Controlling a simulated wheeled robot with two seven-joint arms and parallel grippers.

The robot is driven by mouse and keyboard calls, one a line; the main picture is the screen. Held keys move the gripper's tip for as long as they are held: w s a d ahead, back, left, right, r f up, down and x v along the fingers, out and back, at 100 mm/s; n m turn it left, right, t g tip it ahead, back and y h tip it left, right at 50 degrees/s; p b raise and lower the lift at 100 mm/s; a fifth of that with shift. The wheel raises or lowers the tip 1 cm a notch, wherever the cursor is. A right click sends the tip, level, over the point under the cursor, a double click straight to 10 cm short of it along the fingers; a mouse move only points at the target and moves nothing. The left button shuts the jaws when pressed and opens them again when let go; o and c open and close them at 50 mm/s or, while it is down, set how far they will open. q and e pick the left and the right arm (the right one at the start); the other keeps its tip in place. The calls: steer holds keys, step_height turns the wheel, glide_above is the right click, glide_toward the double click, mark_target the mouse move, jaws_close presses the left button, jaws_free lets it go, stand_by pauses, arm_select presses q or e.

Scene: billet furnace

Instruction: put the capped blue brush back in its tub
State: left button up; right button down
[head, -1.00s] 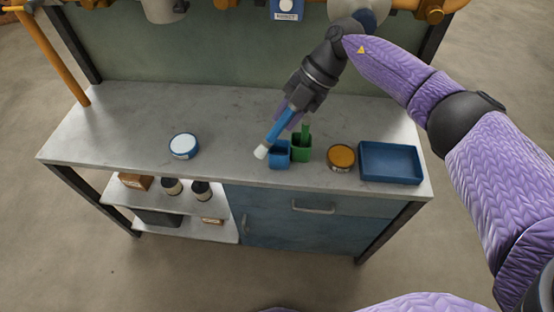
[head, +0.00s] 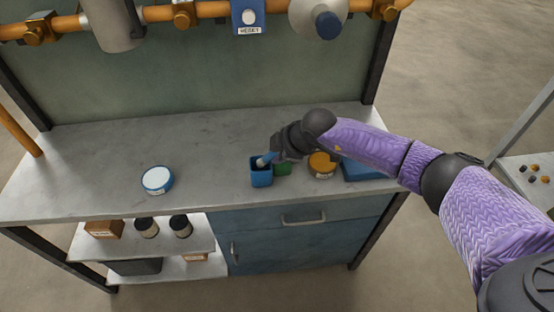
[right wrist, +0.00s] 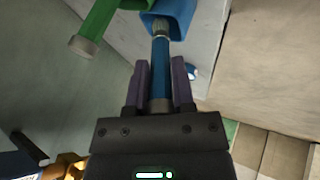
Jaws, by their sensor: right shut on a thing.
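The blue brush (right wrist: 160,75) is held by its handle between the fingers of my right gripper (right wrist: 160,92), which is shut on it. Its pale grey tip (right wrist: 161,28) points at the mouth of the blue tub (right wrist: 178,12). In the head view the brush (head: 264,160) slants over the blue tub (head: 261,178), its tip at or just inside the opening; I cannot tell how deep. My right gripper (head: 280,153) sits just above and right of that tub. My left gripper is out of view.
A green tub (head: 283,169) stands close beside the blue one, partly hidden, with a green brush (right wrist: 97,25) in it. An orange tin (head: 322,170) and a blue tray (head: 360,171) are to the right, partly behind my arm. A white-topped tin (head: 157,180) is left; bench around it is clear.

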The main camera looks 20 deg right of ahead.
steer(key=shift+f, duration=0.6)
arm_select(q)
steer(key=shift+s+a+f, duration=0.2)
arm_select(e)
steer(key=shift+r, duration=0.15)
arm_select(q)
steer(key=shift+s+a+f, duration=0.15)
arm_select(e)
steer(key=shift+f, duration=0.6)
steer(key=shift+c, duration=2.3)
jaws_free()
